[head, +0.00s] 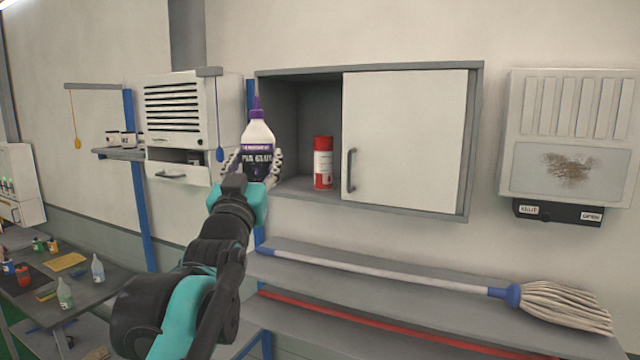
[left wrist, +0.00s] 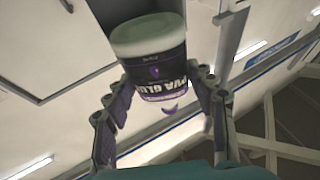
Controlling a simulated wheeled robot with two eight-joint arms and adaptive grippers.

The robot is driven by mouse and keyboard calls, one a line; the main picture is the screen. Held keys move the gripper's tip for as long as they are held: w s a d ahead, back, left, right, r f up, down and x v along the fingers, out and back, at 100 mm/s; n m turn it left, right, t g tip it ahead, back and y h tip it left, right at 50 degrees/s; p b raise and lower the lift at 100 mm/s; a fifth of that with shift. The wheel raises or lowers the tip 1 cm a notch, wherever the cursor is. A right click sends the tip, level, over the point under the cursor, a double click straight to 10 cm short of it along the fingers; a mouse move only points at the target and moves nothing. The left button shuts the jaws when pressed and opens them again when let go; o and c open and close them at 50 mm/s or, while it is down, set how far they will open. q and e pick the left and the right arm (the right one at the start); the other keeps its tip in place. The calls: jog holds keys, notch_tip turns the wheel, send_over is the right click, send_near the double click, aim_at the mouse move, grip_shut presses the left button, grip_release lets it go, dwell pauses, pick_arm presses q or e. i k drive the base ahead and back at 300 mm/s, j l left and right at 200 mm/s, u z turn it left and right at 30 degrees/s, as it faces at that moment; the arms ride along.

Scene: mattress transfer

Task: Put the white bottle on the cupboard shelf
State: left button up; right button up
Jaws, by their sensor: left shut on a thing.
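The white bottle (head: 257,136) has a purple nozzle and a dark "PVA GLUE" label. My left gripper (head: 255,165) is shut on it and holds it upright in front of the left edge of the cupboard (head: 473,140). In the left wrist view the bottle (left wrist: 148,40) sits between the two fingers of the gripper (left wrist: 160,100). The cupboard's left half is open, and its shelf (head: 297,185) holds a red and white can (head: 323,165). The white sliding door (head: 405,135) covers the right half. My right gripper is not in view.
Below the cupboard a mop (head: 480,288) lies on a grey ledge (head: 390,265). A white vented box (head: 180,110) hangs at the left. A table (head: 90,300) with several small bottles stands at the lower left. Shelf room is free left of the can.

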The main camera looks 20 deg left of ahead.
aim_at(293, 187)
jog(key=i+j, duration=0.2)
jog(key=i, duration=0.3)
jog(key=i+j, duration=0.15)
jog(key=i, duration=0.3)
